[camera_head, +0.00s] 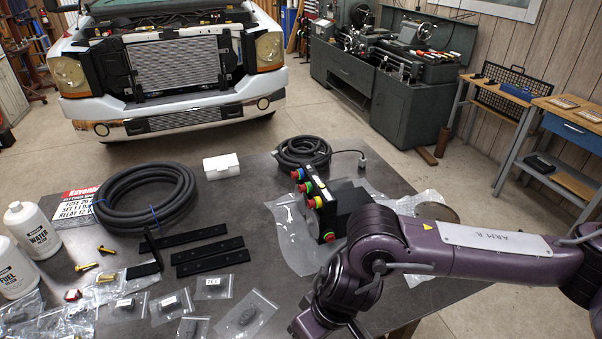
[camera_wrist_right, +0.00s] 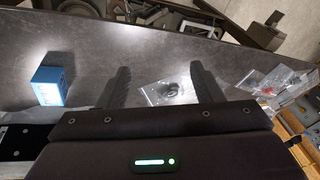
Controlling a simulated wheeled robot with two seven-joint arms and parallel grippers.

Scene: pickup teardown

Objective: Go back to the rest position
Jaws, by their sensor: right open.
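My right arm (camera_head: 480,250) comes in from the right in the head view and bends down over the near right part of the table. Its gripper is cut off by the bottom edge there. In the right wrist view my right gripper (camera_wrist_right: 162,88) shows two dark fingers spread apart with nothing between them. Beyond the fingers is the grey tabletop (camera_wrist_right: 110,55) with a small clear bag (camera_wrist_right: 168,93) on it. My left gripper is not in view.
The table holds a control box with coloured buttons (camera_head: 318,205), a coiled black hose (camera_head: 147,197), black bars (camera_head: 200,240), bottles (camera_head: 33,230) and several bagged parts. A blue box (camera_wrist_right: 48,85) lies left of the fingers. A pickup front (camera_head: 170,70) stands behind the table.

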